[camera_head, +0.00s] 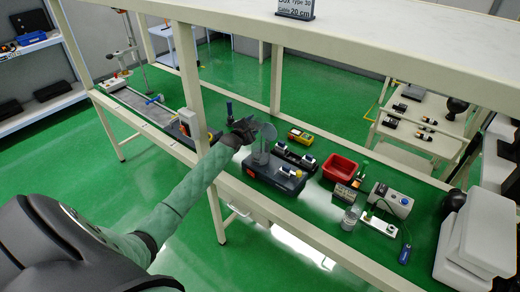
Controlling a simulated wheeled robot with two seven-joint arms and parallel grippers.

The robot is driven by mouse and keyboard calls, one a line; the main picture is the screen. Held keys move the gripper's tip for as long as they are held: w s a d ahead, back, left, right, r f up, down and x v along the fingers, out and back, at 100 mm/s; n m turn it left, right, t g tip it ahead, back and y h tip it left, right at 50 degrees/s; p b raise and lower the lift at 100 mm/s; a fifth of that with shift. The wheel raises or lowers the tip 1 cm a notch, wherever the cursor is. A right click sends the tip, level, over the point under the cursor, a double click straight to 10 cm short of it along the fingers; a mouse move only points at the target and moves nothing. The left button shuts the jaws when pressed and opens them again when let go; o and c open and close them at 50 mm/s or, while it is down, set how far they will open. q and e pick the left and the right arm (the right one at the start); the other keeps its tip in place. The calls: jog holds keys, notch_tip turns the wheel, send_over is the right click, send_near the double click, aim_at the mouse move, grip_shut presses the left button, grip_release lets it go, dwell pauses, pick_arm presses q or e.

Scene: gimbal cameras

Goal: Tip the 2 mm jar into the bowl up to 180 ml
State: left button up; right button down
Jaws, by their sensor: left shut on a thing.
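My left arm reaches in from the lower left, and its dark left gripper (243,128) is over the workbench. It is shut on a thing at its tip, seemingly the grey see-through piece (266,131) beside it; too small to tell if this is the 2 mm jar. Below it is a dark base unit (272,174) with a clear upright part (261,156). A red open container (340,168) stands to the right; I cannot tell if it is the bowl. A grey can (350,218) stands nearer the front edge. No jar label or ml mark is readable. My right gripper is not seen.
A yellow meter (300,137) stands behind the base unit. A grey box with a dial (391,200) and a white power strip (379,226) are at the right. White boxes (487,231) fill the right end. A shelf beam (330,45) and post (190,80) cross the view.

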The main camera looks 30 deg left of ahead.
pick_arm(q)
jog(key=shift+d+r, duration=0.1)
jog(key=shift+w+d, duration=0.1)
jog(key=shift+d, duration=0.05)
jog(key=shift+a, duration=0.25)
jog(key=shift+d+r+m, duration=0.15)
jog(key=shift+d+m, duration=0.1)
jog(key=shift+m, duration=0.05)
jog(key=shift+a+b, duration=0.25)
jog(key=shift+b, duration=0.05)
jog(key=shift+d, duration=0.2)
